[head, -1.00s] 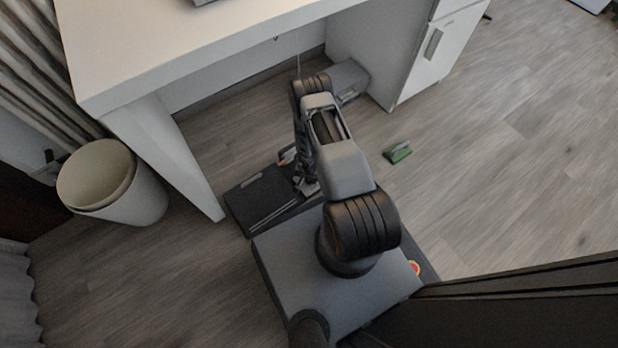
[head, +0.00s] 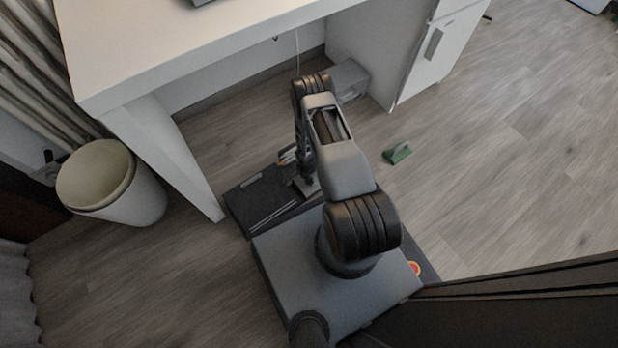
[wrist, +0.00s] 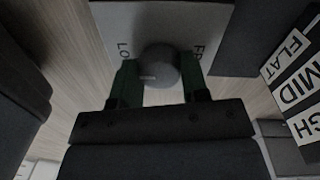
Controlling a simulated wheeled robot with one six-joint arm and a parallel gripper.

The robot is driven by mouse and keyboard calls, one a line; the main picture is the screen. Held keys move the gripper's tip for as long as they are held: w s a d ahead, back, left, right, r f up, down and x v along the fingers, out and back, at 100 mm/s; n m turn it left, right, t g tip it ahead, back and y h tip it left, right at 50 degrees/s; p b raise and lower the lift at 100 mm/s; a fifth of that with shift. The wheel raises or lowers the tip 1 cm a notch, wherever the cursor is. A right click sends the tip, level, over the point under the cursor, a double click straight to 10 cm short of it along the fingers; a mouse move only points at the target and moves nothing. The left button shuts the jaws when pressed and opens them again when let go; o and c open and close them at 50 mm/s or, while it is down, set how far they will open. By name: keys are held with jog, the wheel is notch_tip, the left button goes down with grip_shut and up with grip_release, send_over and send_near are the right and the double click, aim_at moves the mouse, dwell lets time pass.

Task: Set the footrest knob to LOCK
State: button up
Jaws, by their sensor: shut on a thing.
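The footrest (head: 247,208) is a dark board on the floor, partly under the desk and beside my base. In the wrist view its round grey knob (wrist: 160,62) sits on a pale plate (wrist: 150,18). Partly hidden letters "LO" (wrist: 124,50) show left of the knob and "FR" (wrist: 198,52) right of it. A short light mark (wrist: 148,77) on the knob lies toward its left side. My gripper (wrist: 160,76) has its green fingers on either side of the knob, shut on it. In the head view my arm mostly hides the gripper and knob.
A strip marked FLAT, MID and HIGH (wrist: 290,88) lies right of the plate. A white desk (head: 160,150) stands over the far floor, with a bin (head: 140,195) at left. A green object (head: 398,153) lies on the floor at right. Floor farther right is clear.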

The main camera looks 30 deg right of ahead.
dwell(0.3)
jog(key=o, duration=0.9)
jog(key=r+p, duration=0.8)
jog(key=r, duration=0.1)
jog(key=r+p, duration=0.5)
jog(key=shift+w+a, duration=0.1)
jog(key=shift+w, duration=0.2)
jog(key=shift+f, duration=0.15)
